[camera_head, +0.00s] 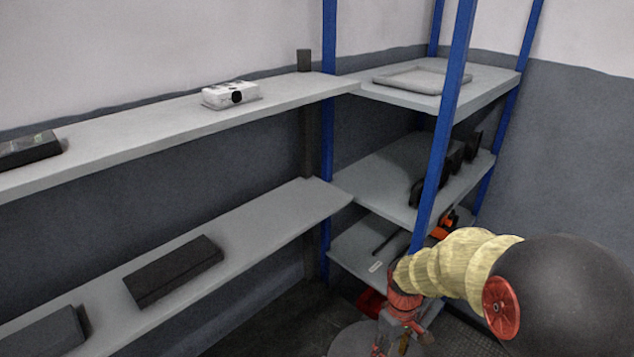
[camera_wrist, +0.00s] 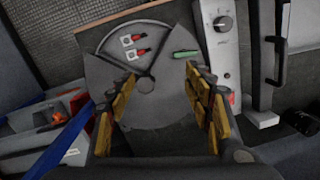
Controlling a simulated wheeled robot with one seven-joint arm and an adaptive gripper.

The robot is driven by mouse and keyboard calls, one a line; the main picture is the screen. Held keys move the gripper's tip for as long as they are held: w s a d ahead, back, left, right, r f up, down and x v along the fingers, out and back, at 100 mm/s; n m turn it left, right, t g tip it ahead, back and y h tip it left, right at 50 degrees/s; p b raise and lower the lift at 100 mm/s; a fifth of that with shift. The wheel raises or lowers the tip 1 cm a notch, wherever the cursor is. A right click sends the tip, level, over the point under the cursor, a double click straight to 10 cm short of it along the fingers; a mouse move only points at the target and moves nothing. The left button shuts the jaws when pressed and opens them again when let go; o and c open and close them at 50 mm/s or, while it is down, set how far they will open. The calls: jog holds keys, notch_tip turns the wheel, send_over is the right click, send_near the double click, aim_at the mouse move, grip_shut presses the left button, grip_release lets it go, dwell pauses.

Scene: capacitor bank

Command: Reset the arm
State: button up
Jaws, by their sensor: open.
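My arm reaches in from the lower right of the head view, in a yellowish ribbed sleeve with red joints. My gripper (camera_head: 392,345) hangs at its end near the bottom edge of the head view, partly cut off. In the wrist view, my gripper (camera_wrist: 160,115) shows its two yellow-padded fingers wide apart with nothing between them. Beyond the fingers lies a grey round plate (camera_wrist: 150,60) with two small red-and-white parts (camera_wrist: 133,46) and a green piece (camera_wrist: 186,54) on it.
Blue-posted shelves (camera_head: 400,175) stand behind the arm; long grey shelves (camera_head: 240,235) run along the left. A white box (camera_head: 230,95) and dark boxes (camera_head: 172,271) sit on them. A white panel with a knob (camera_wrist: 224,24) and a handled cabinet (camera_wrist: 290,45) stand right of the plate.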

jog(key=s+r+m+t+b, duration=0.1)
jog(key=s+r+m+t, duration=0.2)
jog(key=s+r, duration=0.5)
jog(key=s+r+m+t+b, duration=0.1)
jog(key=s+r+m+t, duration=0.2)
jog(key=s+r, duration=0.5)
notch_tip(320, 180, up, 8)
jog(key=shift+f+t, duration=0.1)
jog(key=shift+t, duration=0.3)
